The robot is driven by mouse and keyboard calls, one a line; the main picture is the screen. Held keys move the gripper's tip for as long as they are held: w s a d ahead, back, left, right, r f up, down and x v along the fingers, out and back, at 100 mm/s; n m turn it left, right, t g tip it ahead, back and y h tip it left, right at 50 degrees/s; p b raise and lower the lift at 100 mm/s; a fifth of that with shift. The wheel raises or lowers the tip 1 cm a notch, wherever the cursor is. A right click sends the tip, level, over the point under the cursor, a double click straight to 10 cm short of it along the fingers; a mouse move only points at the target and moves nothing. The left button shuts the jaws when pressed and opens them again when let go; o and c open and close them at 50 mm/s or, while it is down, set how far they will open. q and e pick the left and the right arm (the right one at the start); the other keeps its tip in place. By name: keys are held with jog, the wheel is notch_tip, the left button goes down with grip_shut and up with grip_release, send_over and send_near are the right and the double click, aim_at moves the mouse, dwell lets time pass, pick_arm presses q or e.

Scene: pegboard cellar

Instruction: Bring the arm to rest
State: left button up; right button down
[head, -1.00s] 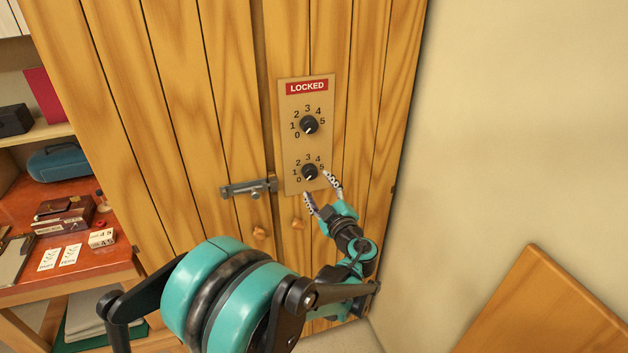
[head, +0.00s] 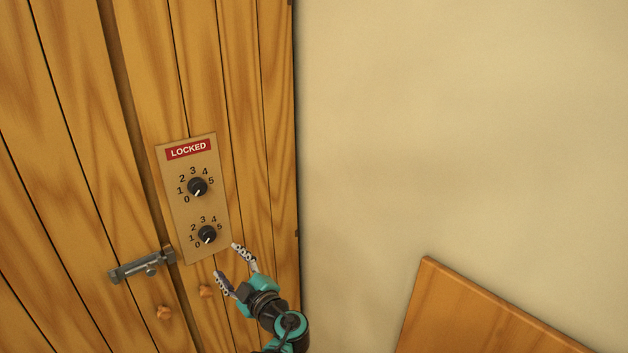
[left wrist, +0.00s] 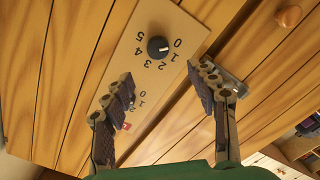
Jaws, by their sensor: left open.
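My left gripper (head: 228,260) is open and empty, just below and right of the lower black knob (head: 207,234) in the head view. In the left wrist view my left gripper (left wrist: 160,75) has its fingers spread, with the lower knob (left wrist: 158,47) showing beyond the gap. The panel (head: 181,213) carries an upper knob (head: 198,187) and a red LOCKED sign (head: 188,149). Both knobs' white marks point toward 0. The left finger partly hides the upper knob in the wrist view. My right gripper is out of view.
The panel is on a wooden cabinet (head: 90,120). A grey latch (head: 142,266) and two round wooden pulls (head: 164,312) sit below and left. A bare wall (head: 460,130) fills the right. A wooden board (head: 470,315) stands at lower right.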

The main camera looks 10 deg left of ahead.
pick_arm(q)
jog(key=s+d+f+m+g+h, duration=0.2)
jog(key=s+f+m+h, duration=0.3)
jog(key=s+m, duration=0.2)
jog(key=s+d+f+m+g+h, duration=0.2)
jog(key=s+d+f+m+h, duration=0.15)
jog(key=s+m, duration=0.35)
jog(key=s+d+f+m+h, duration=0.2)
jog(key=s+d+m+h, duration=0.2)
jog(key=s+d+h, duration=0.1)
jog(key=shift+s+d+m, duration=0.4)
jog(key=shift+s+d, duration=0.3)
jog(key=shift+d, duration=0.05)
